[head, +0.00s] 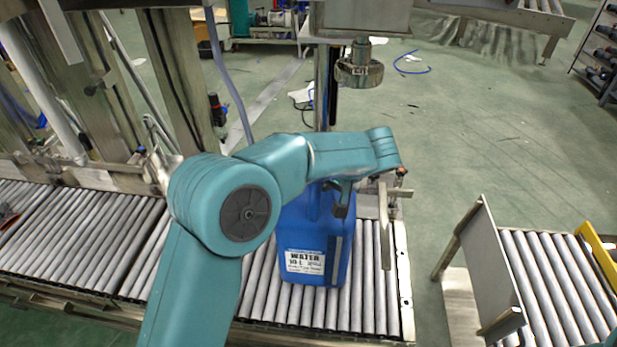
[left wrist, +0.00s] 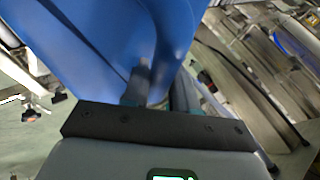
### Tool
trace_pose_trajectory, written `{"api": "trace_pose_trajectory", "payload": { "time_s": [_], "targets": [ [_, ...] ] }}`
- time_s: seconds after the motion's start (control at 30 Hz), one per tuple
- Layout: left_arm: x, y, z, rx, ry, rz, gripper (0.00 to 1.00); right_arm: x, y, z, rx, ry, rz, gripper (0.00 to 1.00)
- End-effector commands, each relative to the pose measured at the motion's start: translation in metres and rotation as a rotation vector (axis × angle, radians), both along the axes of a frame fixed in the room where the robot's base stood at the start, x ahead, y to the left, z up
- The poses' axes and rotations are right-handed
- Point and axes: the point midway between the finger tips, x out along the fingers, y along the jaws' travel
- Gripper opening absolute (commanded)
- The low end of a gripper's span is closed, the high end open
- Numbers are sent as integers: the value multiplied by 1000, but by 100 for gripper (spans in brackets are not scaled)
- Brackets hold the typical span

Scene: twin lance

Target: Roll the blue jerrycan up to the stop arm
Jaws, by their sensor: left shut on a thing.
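The blue jerrycan (head: 316,245) stands upright on the roller conveyor (head: 262,300), its white "WATER 10 L" label facing me. It fills the upper left of the left wrist view (left wrist: 95,45). A thin metal bar, which looks like the stop arm (head: 384,225), is just right of the can over the rollers. Some roller shows between them in the head view. My left gripper (head: 342,203) is at the can's top and shut on it, apparently at the handle; my arm hides part of the can's top. My right gripper is not in view.
A round metal head (head: 359,72) hangs from a post above and behind the can. Metal posts and a rail line the conveyor's far left side. A second roller section (head: 555,285) with an upright plate (head: 490,265) stands at right, across a floor gap.

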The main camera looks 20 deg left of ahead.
Motion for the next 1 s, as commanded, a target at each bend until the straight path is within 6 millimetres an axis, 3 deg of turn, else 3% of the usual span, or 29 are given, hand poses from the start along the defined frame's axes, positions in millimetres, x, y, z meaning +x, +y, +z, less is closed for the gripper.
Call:
{"api": "trace_pose_trajectory", "payload": {
  "time_s": [0.7, 1.0],
  "targets": [
    [13, -48, -5, -2, 12, -2, 0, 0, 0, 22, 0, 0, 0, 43],
    [14, -51, -7, -3, 12, 0, 0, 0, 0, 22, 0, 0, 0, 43]
  ]
}}
